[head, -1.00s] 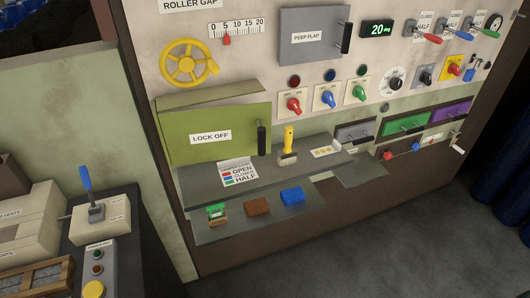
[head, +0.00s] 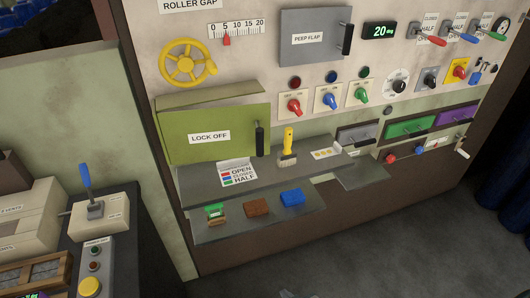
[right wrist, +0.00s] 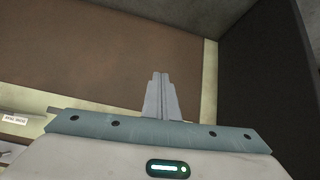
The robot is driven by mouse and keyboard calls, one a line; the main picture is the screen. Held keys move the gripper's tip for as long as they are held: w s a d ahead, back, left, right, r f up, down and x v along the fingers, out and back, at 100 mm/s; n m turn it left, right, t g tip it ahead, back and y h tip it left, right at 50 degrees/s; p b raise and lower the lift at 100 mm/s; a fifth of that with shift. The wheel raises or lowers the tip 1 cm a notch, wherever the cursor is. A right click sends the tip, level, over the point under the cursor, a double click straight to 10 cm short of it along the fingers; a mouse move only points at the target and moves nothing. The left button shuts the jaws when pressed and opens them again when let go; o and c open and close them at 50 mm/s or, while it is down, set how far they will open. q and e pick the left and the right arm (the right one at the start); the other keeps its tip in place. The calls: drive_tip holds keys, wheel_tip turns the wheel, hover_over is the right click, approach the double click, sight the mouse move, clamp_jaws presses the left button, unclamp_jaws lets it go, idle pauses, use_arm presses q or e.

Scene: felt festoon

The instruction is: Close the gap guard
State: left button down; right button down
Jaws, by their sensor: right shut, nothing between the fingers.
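No part in view carries a readable gap guard label. A lime-green panel (head: 225,120) labelled LOCK OFF, with a black upright handle (head: 260,138), stands at the left of the machine front, below the yellow handwheel (head: 187,63). A slanted green piece (head: 205,96) shows along its top; I cannot tell whether the panel is open or closed. My right gripper (right wrist: 161,80) is shut and empty in the right wrist view, pointing towards a plain brown surface (right wrist: 120,45). Only a small grey tip of it may show at the head view's bottom edge, well below the panel. My left gripper is not in view.
A grey shelf (head: 215,185) below the panel holds a yellow-handled brush (head: 288,145) and a card. A lower ledge (head: 240,230) holds a green-topped item, a brown block and a blue block (head: 292,197). A lever console (head: 98,215) stands at left. The floor at right is clear.

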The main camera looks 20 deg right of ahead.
drive_tip(key=w+a+r+t, duration=0.15)
drive_tip(key=w+r, duration=0.25)
drive_tip(key=r, duration=0.8)
drive_tip(key=w+d+r+t, duration=0.1)
drive_tip(key=w+r+t, duration=0.3)
drive_tip(key=r, duration=0.8)
wheel_tip(320, 180, up, 24)
drive_tip(key=s+m+t, duration=0.1)
drive_tip(key=t, duration=0.2)
drive_tip(key=shift+d+m, duration=0.15)
drive_tip(key=shift+m, duration=0.15)
drive_tip(key=shift+f, duration=0.1)
drive_tip(key=p, duration=0.5)
approach(261, 145)
drive_tip(key=w, duration=0.5)
drive_tip(key=shift+w+a, duration=0.15)
drive_tip(key=shift+a, duration=0.1)
drive_tip(key=shift+w, duration=0.55)
drive_tip(key=shift+f, duration=0.1)
drive_tip(key=shift+w, duration=0.1)
